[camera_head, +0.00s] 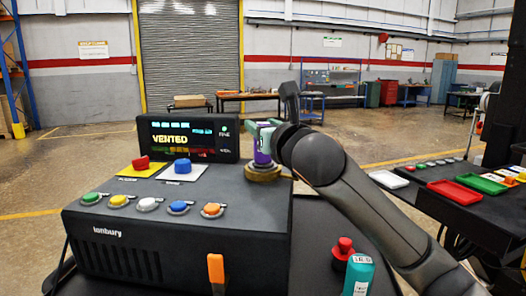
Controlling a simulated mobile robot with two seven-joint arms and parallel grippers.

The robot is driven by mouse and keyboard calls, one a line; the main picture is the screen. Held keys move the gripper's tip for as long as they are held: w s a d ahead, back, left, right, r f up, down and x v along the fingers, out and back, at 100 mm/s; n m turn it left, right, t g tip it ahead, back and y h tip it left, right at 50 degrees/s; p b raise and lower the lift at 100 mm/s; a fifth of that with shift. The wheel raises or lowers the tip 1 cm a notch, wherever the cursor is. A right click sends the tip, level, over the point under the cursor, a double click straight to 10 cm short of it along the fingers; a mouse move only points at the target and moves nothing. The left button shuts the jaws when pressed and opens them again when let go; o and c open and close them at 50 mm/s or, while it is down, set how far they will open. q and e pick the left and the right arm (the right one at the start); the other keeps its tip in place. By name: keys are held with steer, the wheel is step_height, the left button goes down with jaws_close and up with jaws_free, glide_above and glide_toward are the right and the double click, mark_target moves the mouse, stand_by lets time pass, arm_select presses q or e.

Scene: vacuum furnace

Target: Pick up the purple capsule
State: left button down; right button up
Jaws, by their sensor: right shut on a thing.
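The purple capsule (262,157) stands upright at the right rear of the dark console, at a brass-coloured round seat (263,172). I cannot tell whether it still touches the seat. My right gripper (264,136) reaches in from the right and is shut on the upper part of the capsule, hiding some of it. My left gripper is not in view.
The console carries a row of coloured buttons (148,204), red and blue knobs and a display (188,138) reading VENTED. A red knob (343,247) and teal labelled object (358,276) stand in front. At right, a dark bench holds a red tray (455,192) and others.

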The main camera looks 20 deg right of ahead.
jaws_close()
stand_by(0.8)
